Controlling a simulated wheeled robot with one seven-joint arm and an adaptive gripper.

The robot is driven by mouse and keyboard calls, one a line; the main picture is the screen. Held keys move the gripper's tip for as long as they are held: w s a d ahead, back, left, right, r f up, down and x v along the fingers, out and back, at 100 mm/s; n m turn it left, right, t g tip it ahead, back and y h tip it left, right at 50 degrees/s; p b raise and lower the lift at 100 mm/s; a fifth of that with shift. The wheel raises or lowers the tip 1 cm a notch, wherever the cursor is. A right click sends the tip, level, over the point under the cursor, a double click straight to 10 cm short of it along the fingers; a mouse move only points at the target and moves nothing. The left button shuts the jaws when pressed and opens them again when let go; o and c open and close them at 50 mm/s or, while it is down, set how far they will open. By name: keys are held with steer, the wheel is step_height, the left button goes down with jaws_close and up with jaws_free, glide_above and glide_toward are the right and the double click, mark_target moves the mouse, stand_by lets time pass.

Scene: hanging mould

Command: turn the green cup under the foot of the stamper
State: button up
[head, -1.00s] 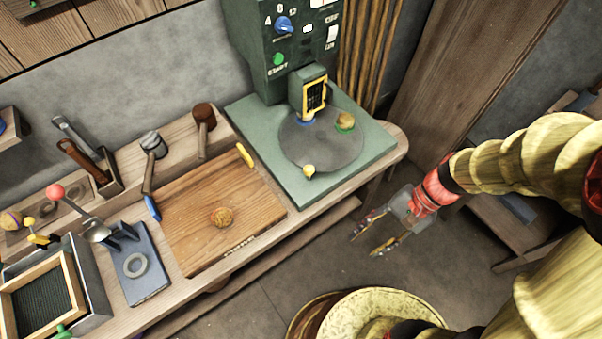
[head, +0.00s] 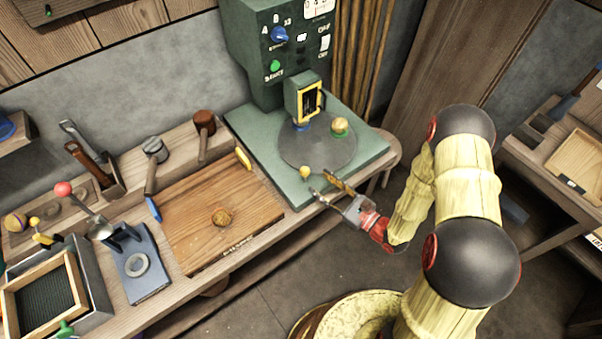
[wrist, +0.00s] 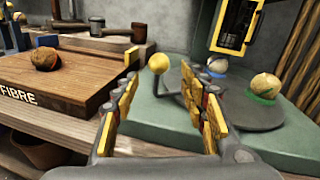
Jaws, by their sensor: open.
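The stamper (head: 270,60) is a dark green machine on a green base, with a yellow-framed foot (head: 305,100) over a grey turntable (head: 318,152). A blue cup (head: 301,126) sits under or close by the foot. The green cup (head: 339,133) holds a tan ball and sits on the turntable right of the foot; it also shows in the wrist view (wrist: 262,98). A yellow knob (head: 305,172) stands at the turntable's front edge. My gripper (head: 325,187) is open and empty, just in front of the knob. In the wrist view the knob (wrist: 159,63) appears beyond and between the fingers.
A wooden board (head: 200,225) with a brown ball (head: 221,217) lies left of the stamper. A blue stand with a ring (head: 137,264) is farther left. Floor in front of the bench is clear.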

mark_target(305, 172)
steer(key=shift+b+x, duration=0.8)
steer(key=shift+x, duration=3.1)
steer(key=shift+s, duration=0.1)
steer(key=shift+c, duration=1.2)
jaws_close()
